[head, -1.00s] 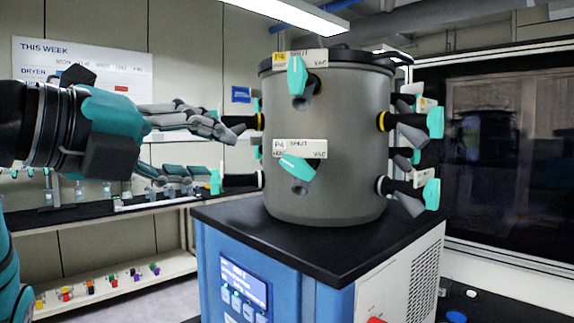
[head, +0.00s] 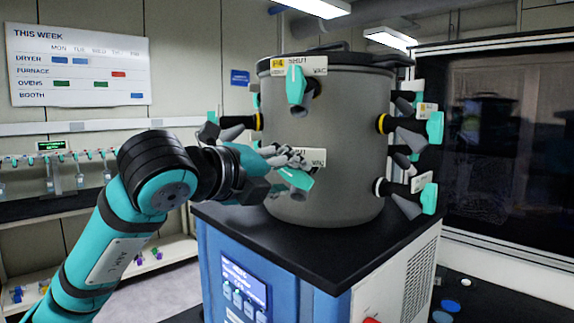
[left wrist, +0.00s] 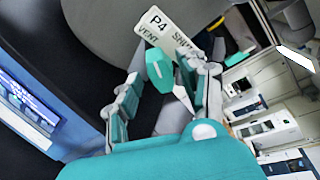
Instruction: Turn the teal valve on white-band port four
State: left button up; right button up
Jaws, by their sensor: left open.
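The grey drum (head: 335,130) carries a lower front port with a white P4 label (head: 316,157) and a teal valve handle (head: 297,178). The handle slants down to the right. My left gripper (head: 290,158) is open right in front of this port and partly covers its label. In the left wrist view, the teal handle (left wrist: 160,70) shows between the two spread fingers of my left gripper (left wrist: 170,78), below the P4 label (left wrist: 168,38). I cannot tell whether a finger touches it. My right gripper is not in view.
Above it is a port with a yellow-marked P4 label (head: 298,66) and an upright teal handle (head: 295,85). More teal-handled ports (head: 434,127) stick out at the drum's sides. The drum stands on a black top (head: 320,250) over a blue cabinet with a screen (head: 243,283).

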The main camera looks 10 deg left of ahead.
pick_arm(q)
jog(key=shift+w+d+f, duration=0.1)
jog(key=shift+w+d, duration=0.05)
jog(key=shift+w, duration=0.2)
jog(key=shift+c, duration=0.2)
grip_shut()
jog(key=shift+m, duration=0.3)
jog(key=m+g+y+b, duration=0.1)
jog(key=m+y+b, duration=0.1)
jog(key=m, duration=0.1)
jog(key=shift+d+b, duration=0.2)
jog(key=shift+b, duration=0.1)
jog(key=m+y+b, duration=0.1)
jog(key=m, duration=0.1)
jog(key=m+y+b, duration=0.1)
jog(key=m+y, duration=0.1)
jog(key=shift+d+m+b, duration=0.2)
jog(key=shift+m+b, duration=0.1)
jog(key=shift+m, duration=0.1)
jog(key=shift+r, duration=0.2)
